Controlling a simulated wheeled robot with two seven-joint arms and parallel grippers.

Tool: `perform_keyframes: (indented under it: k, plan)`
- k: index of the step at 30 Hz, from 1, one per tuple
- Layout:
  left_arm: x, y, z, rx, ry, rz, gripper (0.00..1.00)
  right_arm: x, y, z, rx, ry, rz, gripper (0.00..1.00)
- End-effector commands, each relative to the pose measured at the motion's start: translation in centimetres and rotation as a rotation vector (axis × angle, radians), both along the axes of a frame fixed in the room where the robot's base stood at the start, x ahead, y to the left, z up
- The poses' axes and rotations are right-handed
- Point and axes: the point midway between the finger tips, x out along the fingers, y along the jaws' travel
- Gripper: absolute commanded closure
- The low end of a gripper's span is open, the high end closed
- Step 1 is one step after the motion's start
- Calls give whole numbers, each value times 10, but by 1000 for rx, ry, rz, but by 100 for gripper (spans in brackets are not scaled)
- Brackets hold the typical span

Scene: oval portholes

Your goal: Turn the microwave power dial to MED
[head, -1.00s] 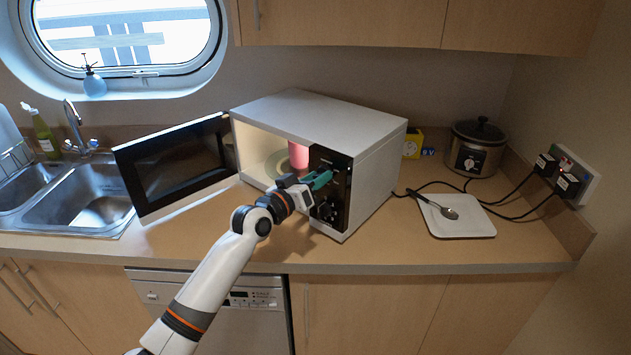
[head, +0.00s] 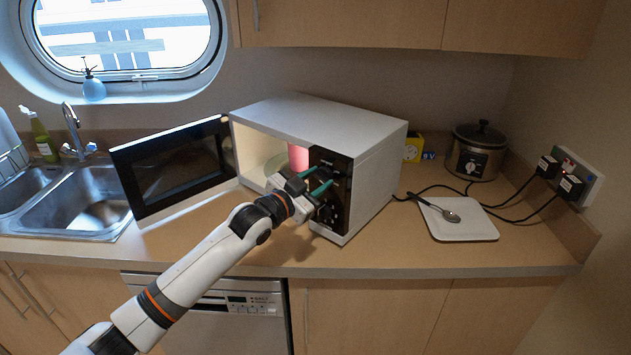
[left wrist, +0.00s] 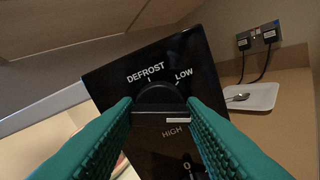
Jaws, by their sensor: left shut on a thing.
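The white microwave (head: 385,160) stands on the counter with its door open to the left. Its black control panel (head: 330,157) faces me on the right of the cavity. My left gripper (head: 322,189) is at the panel and is shut on the round black power dial; in the left wrist view the green fingers (left wrist: 160,108) are either side of the dial (left wrist: 158,95). DEFROST, LOW and HIGH are readable around it. A white mark on the dial's bar lies just above HIGH, toward the right. No MED label is visible; a finger may cover it. My right gripper is not in view.
The open microwave door (head: 180,170) stands left of my arm. A pink object (head: 298,157) is inside the cavity. A white tray (head: 470,231) with a spoon, a slow cooker (head: 474,155) and black cables are to the right. The sink (head: 75,205) is far left.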

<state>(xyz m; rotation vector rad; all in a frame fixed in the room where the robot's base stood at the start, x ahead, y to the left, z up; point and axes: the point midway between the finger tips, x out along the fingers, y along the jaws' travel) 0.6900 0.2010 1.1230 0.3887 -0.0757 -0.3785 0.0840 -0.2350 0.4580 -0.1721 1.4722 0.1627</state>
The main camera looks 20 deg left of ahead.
Motion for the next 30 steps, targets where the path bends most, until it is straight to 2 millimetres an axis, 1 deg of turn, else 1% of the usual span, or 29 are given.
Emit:
perform_keyframes:
  k: [4,10,25,26,27,29,30]
  plan:
    - [0,0,-1,64,-23,0,86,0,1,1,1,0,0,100]
    - [0,0,-1,109,-42,1,86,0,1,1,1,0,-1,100]
    - [0,0,-1,122,-47,1,86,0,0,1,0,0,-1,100]
    - [0,0,-1,122,-47,1,58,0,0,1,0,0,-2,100]
    - [0,0,-1,122,-47,1,52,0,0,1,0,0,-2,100]
    - [0,0,-1,121,-47,1,42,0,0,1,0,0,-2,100]
    - [0,0,-1,121,-48,0,41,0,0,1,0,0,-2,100]
